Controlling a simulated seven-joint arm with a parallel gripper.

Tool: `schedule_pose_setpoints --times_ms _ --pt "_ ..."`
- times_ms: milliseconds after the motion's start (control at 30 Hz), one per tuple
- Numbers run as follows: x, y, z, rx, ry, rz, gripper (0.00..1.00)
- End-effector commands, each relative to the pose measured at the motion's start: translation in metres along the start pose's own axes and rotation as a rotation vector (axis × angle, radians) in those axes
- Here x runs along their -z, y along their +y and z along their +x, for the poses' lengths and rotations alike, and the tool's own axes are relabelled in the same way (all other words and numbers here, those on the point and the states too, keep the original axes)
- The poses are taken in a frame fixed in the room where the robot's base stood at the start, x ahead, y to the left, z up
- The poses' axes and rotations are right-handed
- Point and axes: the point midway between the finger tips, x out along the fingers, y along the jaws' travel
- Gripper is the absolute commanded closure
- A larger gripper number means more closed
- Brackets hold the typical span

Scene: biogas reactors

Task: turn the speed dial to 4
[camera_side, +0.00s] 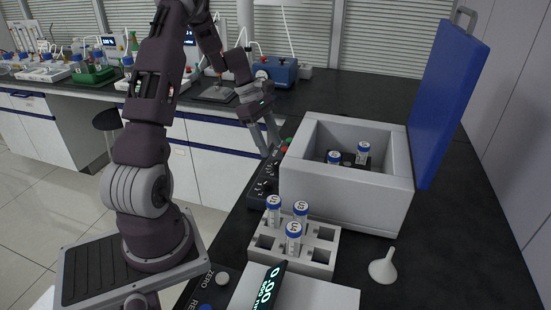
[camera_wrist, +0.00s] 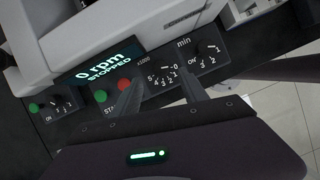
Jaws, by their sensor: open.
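The speed dial (camera_wrist: 163,72) is a small black knob marked x1000, with a scale from 0 to 5, in the wrist view. Its short white mark appears to point towards 0. The display (camera_wrist: 103,62) above left reads 0 rpm, STOPPED. My gripper (camera_wrist: 160,84) is open, its two fingers on either side of the dial at its lower edge; whether they touch it I cannot tell. In the side view my gripper (camera_side: 270,152) points down at the far end of the black control panel (camera_side: 264,186), and the dial cannot be picked out there.
A green button (camera_wrist: 101,95) and red button (camera_wrist: 124,85) lie left of the dial; a min dial (camera_wrist: 209,50) lies right. A grey box (camera_side: 335,195) with raised blue lid (camera_side: 450,95) stands beside the panel. A vial rack (camera_side: 322,255) and funnel (camera_side: 383,267) are nearer.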

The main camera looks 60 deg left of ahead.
Motion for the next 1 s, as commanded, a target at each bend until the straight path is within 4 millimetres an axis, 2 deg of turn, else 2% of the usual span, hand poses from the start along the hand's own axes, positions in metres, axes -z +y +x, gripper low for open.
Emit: schedule_pose_setpoints --times_ms 100,233,333,567,833,1000 --pt "-0.001 -0.002 0.025 0.005 -0.001 0.001 0.49" --pt "-0.001 -0.001 0.045 0.004 -0.001 0.004 0.49" --pt "-0.001 -0.001 0.052 0.003 0.0 0.005 0.49" --pt "-0.001 -0.001 0.054 0.001 0.002 0.007 0.49" --pt "-0.002 -0.001 0.053 0.001 0.002 0.008 1.0" --pt "-0.002 -0.001 0.053 0.003 0.002 0.012 1.0"
